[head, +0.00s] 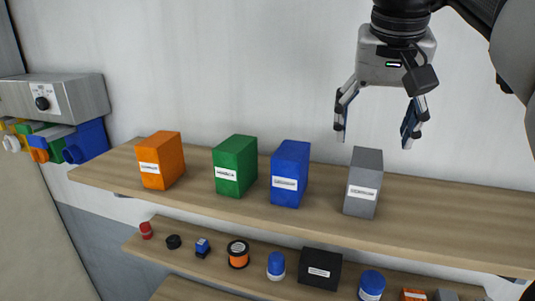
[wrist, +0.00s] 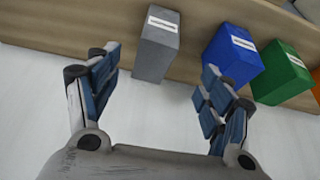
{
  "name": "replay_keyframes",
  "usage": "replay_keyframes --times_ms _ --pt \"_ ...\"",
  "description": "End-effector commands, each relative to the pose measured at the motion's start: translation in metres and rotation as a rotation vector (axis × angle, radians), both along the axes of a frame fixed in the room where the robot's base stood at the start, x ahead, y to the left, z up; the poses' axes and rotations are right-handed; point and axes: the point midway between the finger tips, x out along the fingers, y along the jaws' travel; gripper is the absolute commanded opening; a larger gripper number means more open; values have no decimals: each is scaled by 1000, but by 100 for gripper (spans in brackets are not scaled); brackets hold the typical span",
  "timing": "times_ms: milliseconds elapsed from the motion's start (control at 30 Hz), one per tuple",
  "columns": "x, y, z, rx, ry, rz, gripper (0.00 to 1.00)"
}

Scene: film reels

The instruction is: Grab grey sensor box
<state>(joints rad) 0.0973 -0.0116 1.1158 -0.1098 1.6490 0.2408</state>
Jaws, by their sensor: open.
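The grey sensor box (head: 363,182) stands upright on the upper wooden shelf, at the right end of a row of boxes, with a white label on its front. My gripper (head: 375,138) is open and empty, above the grey box and apart from it. In the wrist view the grey box (wrist: 157,46) shows at the top, beyond and between the two blue-padded fingers of my gripper (wrist: 165,80), nearer the left finger. Nothing is between the fingers but the white wall behind.
A blue box (head: 290,173) stands left of the grey one, then a green box (head: 235,165) and an orange box (head: 161,160). The upper shelf (head: 450,215) is bare to the right. A lower shelf holds several small items, including a black box (head: 320,268).

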Motion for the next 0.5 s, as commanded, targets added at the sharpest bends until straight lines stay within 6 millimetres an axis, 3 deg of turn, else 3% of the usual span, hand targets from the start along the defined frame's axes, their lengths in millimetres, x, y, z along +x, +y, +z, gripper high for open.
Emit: replay_keyframes --times_ms 267,367,500 --pt "17 -13 22 7 8 -81 73" --pt "20 -15 18 8 9 -89 73" --pt "27 -20 -6 8 12 -90 73"
